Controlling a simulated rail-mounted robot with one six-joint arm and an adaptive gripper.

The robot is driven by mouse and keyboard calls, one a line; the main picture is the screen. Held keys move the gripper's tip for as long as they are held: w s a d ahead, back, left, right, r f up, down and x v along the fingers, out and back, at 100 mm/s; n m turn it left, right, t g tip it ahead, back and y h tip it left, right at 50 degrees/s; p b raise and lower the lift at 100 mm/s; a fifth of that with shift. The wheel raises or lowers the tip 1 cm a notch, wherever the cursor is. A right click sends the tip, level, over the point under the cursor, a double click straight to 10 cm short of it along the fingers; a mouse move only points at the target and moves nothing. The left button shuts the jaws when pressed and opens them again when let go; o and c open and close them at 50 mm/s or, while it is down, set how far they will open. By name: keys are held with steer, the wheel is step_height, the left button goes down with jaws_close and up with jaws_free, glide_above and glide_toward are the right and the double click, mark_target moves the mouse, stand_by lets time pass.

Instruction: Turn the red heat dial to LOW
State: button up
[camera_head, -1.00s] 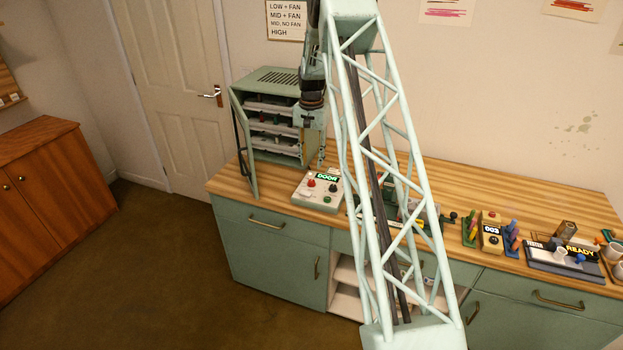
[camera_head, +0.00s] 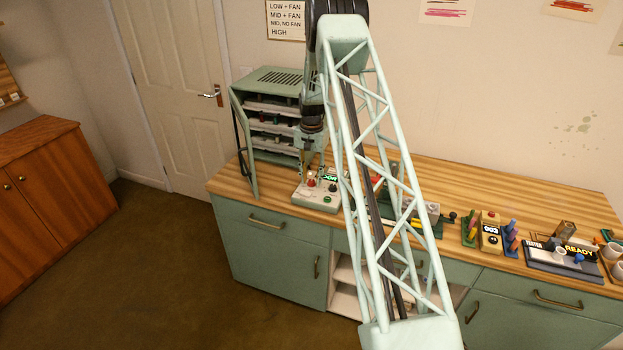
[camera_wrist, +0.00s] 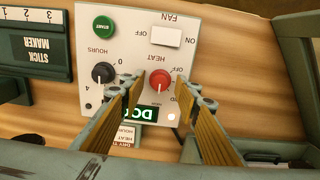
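The red heat dial (camera_wrist: 160,81) is on a white control panel (camera_wrist: 128,58), which appears upside down in the wrist view. The dial also shows in the head view (camera_head: 311,182). My gripper (camera_wrist: 160,90) is open, with one finger on each side of the dial and visible gaps between them. Nothing is held. In the head view my gripper (camera_head: 304,172) points down at the panel. An OFF label and part of another label show beside the dial. The exact pointer setting and the LOW label cannot be made out.
A black hours dial (camera_wrist: 103,73), green START button (camera_wrist: 103,27) and white fan switch (camera_wrist: 166,37) sit close by on the panel. A partly hidden green display (camera_wrist: 140,113) lies near the fingers. The open-doored drying cabinet (camera_head: 280,82) stands behind the panel.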

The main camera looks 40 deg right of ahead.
steer(key=shift+c, duration=0.7)
steer(key=c, duration=0.7)
steer(key=shift+c, duration=0.2)
steer(key=shift+n+b, duration=0.3)
steer(key=shift+n, duration=0.1)
steer(key=n+b, duration=0.1)
steer(key=n, duration=0.2)
steer(key=shift+f+b, duration=0.1)
steer(key=shift+b, duration=0.3)
steer(key=n+b, duration=0.1)
steer(key=n, duration=0.2)
steer(key=shift+n+b, duration=0.3)
steer(key=shift+n, duration=0.1)
steer(key=n+b, duration=0.1)
steer(key=n, duration=0.4)
steer(key=shift+b, duration=0.3)
steer(key=shift+n+b, duration=0.45)
steer(key=shift+n, duration=2.15)
